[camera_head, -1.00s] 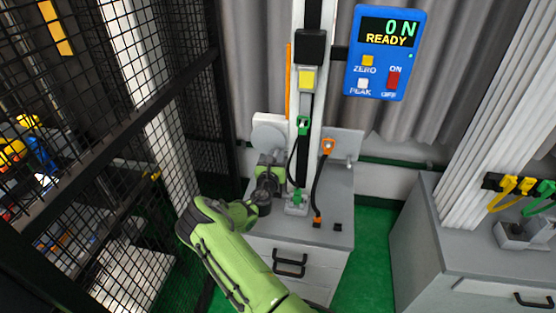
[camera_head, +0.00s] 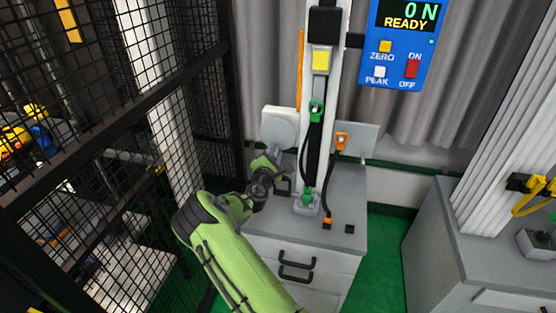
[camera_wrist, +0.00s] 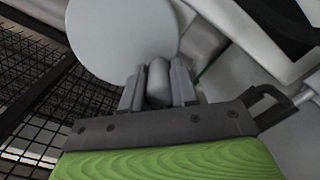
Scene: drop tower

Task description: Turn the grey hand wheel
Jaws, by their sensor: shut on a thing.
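The grey hand wheel (camera_head: 279,133) is a plain round disc facing me, low beside the white column. It fills the upper left of the wrist view (camera_wrist: 122,32). Its short grey rounded handle (camera_wrist: 158,83) sits near the rim. My gripper (camera_wrist: 157,80) is shut on this handle, with one finger on each side. In the head view, my green wrist reaches up to the wheel's lower edge and hides the handle. The turning angle of the smooth disc cannot be told.
The white column (camera_head: 328,120) stands right of the wheel, with a green clip and an orange one near it. A blue display (camera_head: 404,40) reads 0 N READY. A black mesh fence (camera_head: 185,90) stands close on the left. The grey cabinet top (camera_head: 345,195) is below.

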